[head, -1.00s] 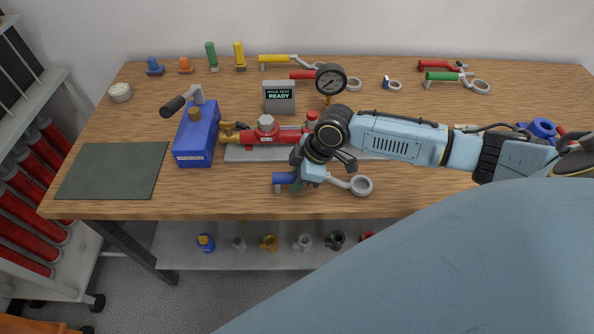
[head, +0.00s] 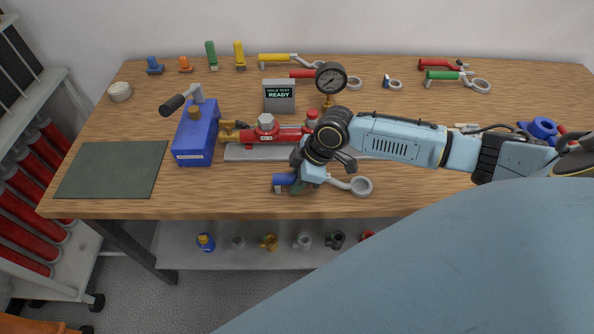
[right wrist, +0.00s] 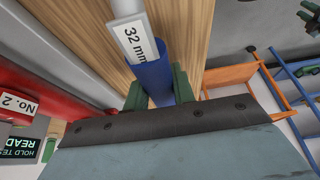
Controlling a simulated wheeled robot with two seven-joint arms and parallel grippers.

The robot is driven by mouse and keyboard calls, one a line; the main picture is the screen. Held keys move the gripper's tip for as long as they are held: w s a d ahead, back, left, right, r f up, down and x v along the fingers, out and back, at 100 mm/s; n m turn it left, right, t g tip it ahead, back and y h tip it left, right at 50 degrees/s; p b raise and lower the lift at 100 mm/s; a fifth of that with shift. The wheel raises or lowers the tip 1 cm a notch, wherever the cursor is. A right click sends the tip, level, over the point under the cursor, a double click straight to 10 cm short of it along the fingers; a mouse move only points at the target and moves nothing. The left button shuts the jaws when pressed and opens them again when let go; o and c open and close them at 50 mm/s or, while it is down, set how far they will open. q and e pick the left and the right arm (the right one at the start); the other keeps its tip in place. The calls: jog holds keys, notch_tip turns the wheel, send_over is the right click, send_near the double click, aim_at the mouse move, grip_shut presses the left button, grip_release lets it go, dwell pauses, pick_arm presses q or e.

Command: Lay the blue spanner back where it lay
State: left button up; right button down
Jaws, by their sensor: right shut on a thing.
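The blue spanner has a blue handle (head: 285,180) and a grey ring end (head: 361,186). It lies along the front part of the wooden bench, ring to the right, and seems at or just above the top; I cannot tell if it touches. My right gripper (head: 297,184) is shut on the blue handle. In the right wrist view the blue handle (right wrist: 153,80) sits between the two green fingers (right wrist: 160,90), with a "32 mm" label on the shank (right wrist: 133,40). My left gripper is not in view.
A red valve body (head: 268,136) on a grey rail stands behind the spanner. A blue pump box (head: 195,140) and a dark green mat (head: 112,170) are to the left. A gauge (head: 330,80) and sign (head: 279,97) stand behind. The front right bench is partly hidden by my arm.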

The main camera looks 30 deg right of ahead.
jog(key=c, duration=1.1)
grip_release()
jog(key=p+v, duration=0.1)
jog(key=v, duration=1.2)
jog(key=shift+s+r, duration=0.1)
jog(key=shift+r, duration=0.1)
